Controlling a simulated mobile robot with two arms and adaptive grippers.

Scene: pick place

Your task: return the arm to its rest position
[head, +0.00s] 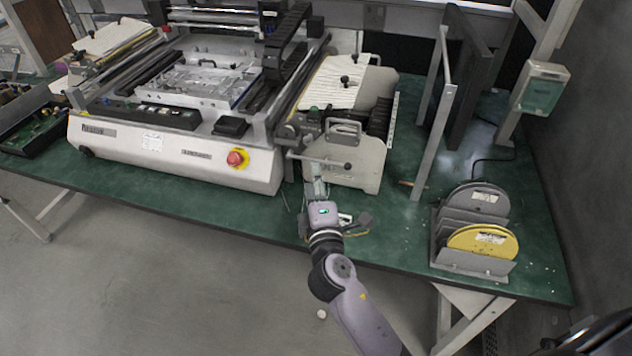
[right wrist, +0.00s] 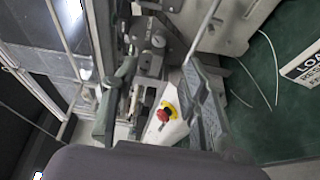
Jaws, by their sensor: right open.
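My right arm reaches in from the lower right of the head view. Its gripper (head: 333,222) is over the front edge of the green bench, in front of the grey feeder unit at the right end of the machine. In the right wrist view the two fingers of the gripper (right wrist: 158,90) stand well apart with nothing held between them. The machine's red stop button (right wrist: 164,112) on its yellow base shows in the gap beyond them. My left gripper is not in view.
The large white machine (head: 180,158) fills the bench's left and middle. A rack of reels (head: 470,262) stands at the bench's right end, with metal uprights (head: 433,130) behind. A green circuit tray (head: 35,130) lies far left. The floor in front (head: 150,280) is mostly clear.

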